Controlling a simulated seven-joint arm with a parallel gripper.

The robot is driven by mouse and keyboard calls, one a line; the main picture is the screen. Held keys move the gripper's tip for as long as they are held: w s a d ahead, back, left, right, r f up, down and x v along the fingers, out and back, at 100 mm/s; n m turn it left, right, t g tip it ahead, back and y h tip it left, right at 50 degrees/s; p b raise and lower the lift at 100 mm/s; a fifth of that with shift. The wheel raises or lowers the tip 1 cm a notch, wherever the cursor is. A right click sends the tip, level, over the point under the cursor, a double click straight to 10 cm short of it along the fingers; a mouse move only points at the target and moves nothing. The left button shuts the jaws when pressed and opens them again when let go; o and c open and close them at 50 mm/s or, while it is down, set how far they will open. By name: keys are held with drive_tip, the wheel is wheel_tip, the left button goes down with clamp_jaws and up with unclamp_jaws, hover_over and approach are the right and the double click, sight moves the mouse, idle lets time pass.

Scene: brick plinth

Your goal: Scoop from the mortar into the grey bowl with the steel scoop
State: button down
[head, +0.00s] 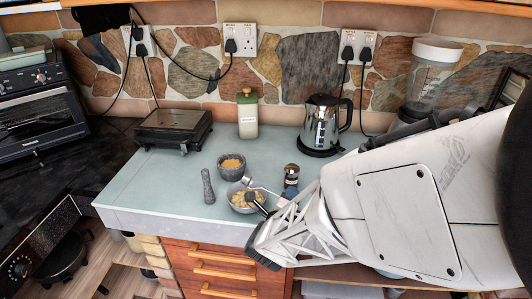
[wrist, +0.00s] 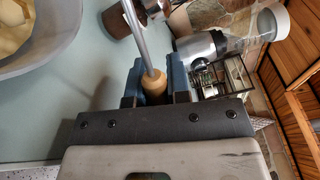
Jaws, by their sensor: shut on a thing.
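The grey stone mortar (head: 231,173) stands on the pale worktop with tan, grainy contents. The grey bowl (head: 235,206) is just in front of it and holds pale yellow pieces; its rim and contents also fill the top left of the wrist view (wrist: 78,42). My gripper (wrist: 153,82) is shut on the wooden handle of the steel scoop (wrist: 138,35), whose shaft runs up out of the wrist view. In the head view the scoop (head: 264,188) reaches over the bowl's back right side. Whether its head carries anything is too small to tell.
A stone pestle (head: 208,187) stands left of the bowl, and a dark-topped mill (head: 291,178) stands close on its right. A green-lidded jar (head: 247,115), a kettle (head: 322,122) and a black appliance (head: 174,127) are farther back. The worktop's left front is clear.

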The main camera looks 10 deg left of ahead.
drive_tip(key=shift+r, duration=0.15)
drive_tip(key=shift+a+r+n, duration=1.35)
drive_tip(key=shift+r+n, duration=3.55)
drive_tip(key=shift+n, duration=0.2)
drive_tip(key=w+a+r+n, duration=0.1)
drive_tip(key=a+r+n, duration=0.1)
drive_tip(key=a+n, duration=0.3)
drive_tip(key=w+a+r+n, duration=0.1)
drive_tip(key=w+a+n, duration=0.1)
drive_tip(key=a+n, duration=0.4)
drive_tip(key=shift+w+a+r, duration=0.25)
drive_tip(key=shift+a+r, duration=0.1)
drive_tip(key=shift+a, duration=0.05)
drive_tip(key=shift+w+d+r, duration=0.1)
